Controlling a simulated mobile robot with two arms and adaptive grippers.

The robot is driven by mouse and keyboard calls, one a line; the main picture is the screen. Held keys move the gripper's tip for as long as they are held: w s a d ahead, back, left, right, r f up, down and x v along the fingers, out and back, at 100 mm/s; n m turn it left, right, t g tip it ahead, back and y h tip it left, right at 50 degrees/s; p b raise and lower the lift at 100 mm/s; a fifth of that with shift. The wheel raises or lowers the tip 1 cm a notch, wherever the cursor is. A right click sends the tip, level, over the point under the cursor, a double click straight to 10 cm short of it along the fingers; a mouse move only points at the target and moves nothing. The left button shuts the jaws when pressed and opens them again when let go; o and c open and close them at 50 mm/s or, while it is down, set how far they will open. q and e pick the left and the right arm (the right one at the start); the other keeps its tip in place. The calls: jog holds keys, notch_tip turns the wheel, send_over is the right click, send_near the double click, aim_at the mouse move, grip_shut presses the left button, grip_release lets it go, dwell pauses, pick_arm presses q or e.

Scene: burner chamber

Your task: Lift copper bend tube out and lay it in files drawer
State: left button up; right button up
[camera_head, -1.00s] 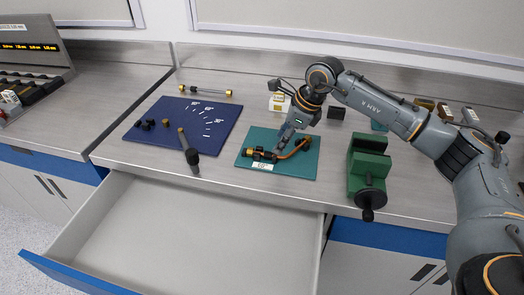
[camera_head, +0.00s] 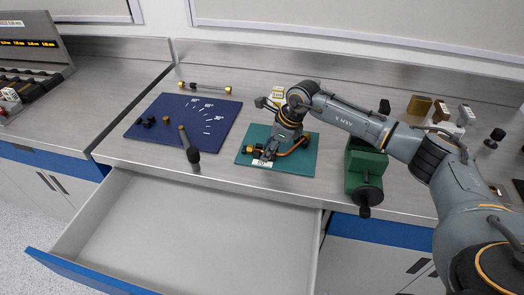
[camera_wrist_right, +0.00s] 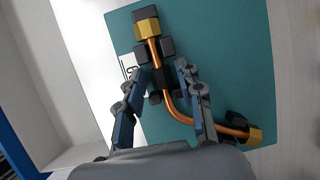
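The copper bend tube (camera_wrist_right: 177,111) lies on the teal mat (camera_wrist_right: 225,60), with a brass nut at each end and dark blocks around its straight part. In the head view the tube (camera_head: 294,147) is partly hidden by my right gripper (camera_head: 267,150), which is low over the mat. In the wrist view my right gripper (camera_wrist_right: 165,78) has its fingers apart, one on each side of the tube's straight part, with nothing held. The open drawer (camera_head: 180,235) below the counter is empty. My left gripper is not in view.
A green vise (camera_head: 365,172) stands right of the mat. A navy mat (camera_head: 183,122) with small dark fittings lies to the left, with a dark-handled tool (camera_head: 190,146) at its front edge. A rod with brass ends (camera_head: 205,88) lies behind it.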

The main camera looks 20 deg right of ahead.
grip_shut()
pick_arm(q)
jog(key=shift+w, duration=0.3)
pick_arm(e)
jog(key=shift+r, duration=0.1)
jog(key=shift+w+r+b, duration=0.1)
jog(key=shift+r+b, duration=0.35)
jog(key=shift+r, duration=0.05)
pick_arm(q)
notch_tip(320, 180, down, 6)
jog(key=b, duration=0.5)
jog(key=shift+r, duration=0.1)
pick_arm(e)
jog(key=s+a+r, duration=0.2)
jog(key=s+r, duration=0.4)
jog(key=s+a+r, duration=0.3)
jog(key=s+r, duration=0.3)
jog(key=s, duration=0.1)
jog(key=shift+a, duration=0.25)
jog(key=shift+f, duration=0.1)
